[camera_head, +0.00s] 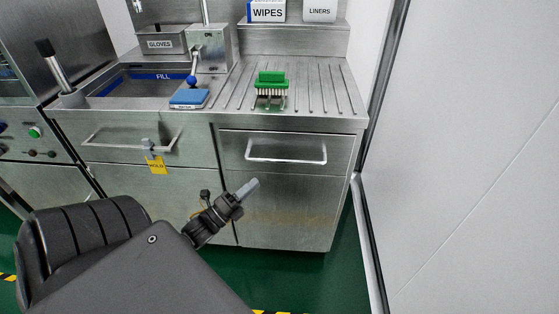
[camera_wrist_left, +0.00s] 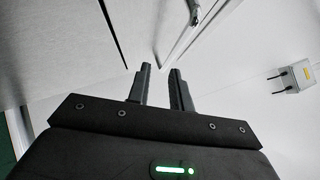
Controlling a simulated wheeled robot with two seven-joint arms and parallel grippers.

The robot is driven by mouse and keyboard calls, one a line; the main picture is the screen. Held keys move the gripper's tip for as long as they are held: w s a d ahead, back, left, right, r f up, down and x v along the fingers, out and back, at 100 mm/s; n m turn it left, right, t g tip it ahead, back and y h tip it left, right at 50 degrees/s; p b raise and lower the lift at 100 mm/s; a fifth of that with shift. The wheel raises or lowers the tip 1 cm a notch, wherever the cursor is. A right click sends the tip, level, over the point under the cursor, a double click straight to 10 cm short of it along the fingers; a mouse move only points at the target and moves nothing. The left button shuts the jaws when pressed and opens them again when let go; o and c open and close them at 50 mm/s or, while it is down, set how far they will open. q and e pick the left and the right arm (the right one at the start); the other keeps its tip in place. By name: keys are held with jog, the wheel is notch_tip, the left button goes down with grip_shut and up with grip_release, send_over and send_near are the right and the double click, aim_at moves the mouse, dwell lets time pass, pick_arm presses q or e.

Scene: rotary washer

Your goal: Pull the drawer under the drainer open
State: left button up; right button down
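The drawer (camera_head: 235,146) under the ribbed drainer (camera_head: 336,88) has a steel front with a wide bar handle (camera_head: 301,160). Its front looks flush with the cabinet, so it appears closed. My left gripper (camera_head: 250,186) is in front of the cabinet, below and left of the handle in the head view, apart from it. In the left wrist view its two fingers (camera_wrist_left: 160,75) stand apart with an empty gap. A pale metal bar, probably the handle (camera_wrist_left: 197,28), shows beyond the fingertips. My right gripper is not in view.
Left of the drawer, under the sink, is a second front with a handle (camera_head: 110,143) and a yellow tag (camera_head: 157,165). A green brush (camera_head: 271,79) stands on the drainer, a blue sponge (camera_head: 188,97) by the sink. A pale wall (camera_head: 470,160) closes the right side.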

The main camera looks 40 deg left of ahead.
aim_at(279, 161)
pick_arm(q)
jog(key=shift+m+t+h, duration=0.3)
jog(key=shift+m+h, duration=0.1)
jog(key=shift+m, duration=0.3)
jog(key=x, duration=0.3)
jog(key=r+x, duration=0.1)
jog(key=x, duration=0.7)
jog(key=shift+s+d+r, duration=0.3)
jog(key=shift+d+r, duration=0.05)
jog(key=shift+c, duration=0.4)
grip_shut()
